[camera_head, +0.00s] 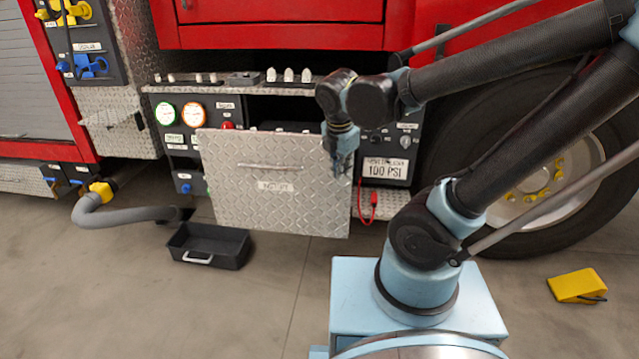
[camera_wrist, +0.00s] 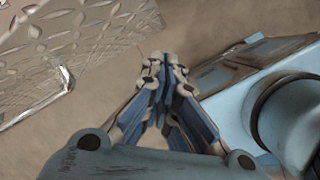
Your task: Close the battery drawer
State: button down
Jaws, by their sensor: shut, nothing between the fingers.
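The battery drawer (camera_head: 272,190) stands out from the bumper of the red truck, with a dark opening behind and above its diamond-plate front. The front carries a bar handle (camera_head: 267,166) and a label that I cannot read surely. My gripper (camera_head: 342,165) points down by the right edge of the drawer front in the head view. In the wrist view my gripper (camera_wrist: 165,68) has its fingers together and empty. The drawer front (camera_wrist: 75,50) fills the upper left there, with its handle (camera_wrist: 66,80) at its lower edge. A gap of floor shows between fingers and front.
A black open bin (camera_head: 208,246) sits on the floor below left of the drawer. A grey hose (camera_head: 130,217) runs to the left. A panel marked 100 PSI (camera_head: 386,168) and a red cable (camera_head: 373,205) are right of the drawer. A yellow wheel chock (camera_head: 577,287) lies far right.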

aim_at(316, 182)
jog(key=s+a+n, duration=0.2)
jog(key=a+n, duration=0.6)
jog(key=shift+t, duration=0.4)
jog(key=shift+w+d+f, duration=0.15)
jog(key=shift+w+f, duration=1.85)
jog(key=shift+f, duration=0.15)
jog(key=shift+w+d+f, duration=0.1)
jog(key=shift+w+f, duration=1.85)
jog(key=shift+f, duration=0.2)
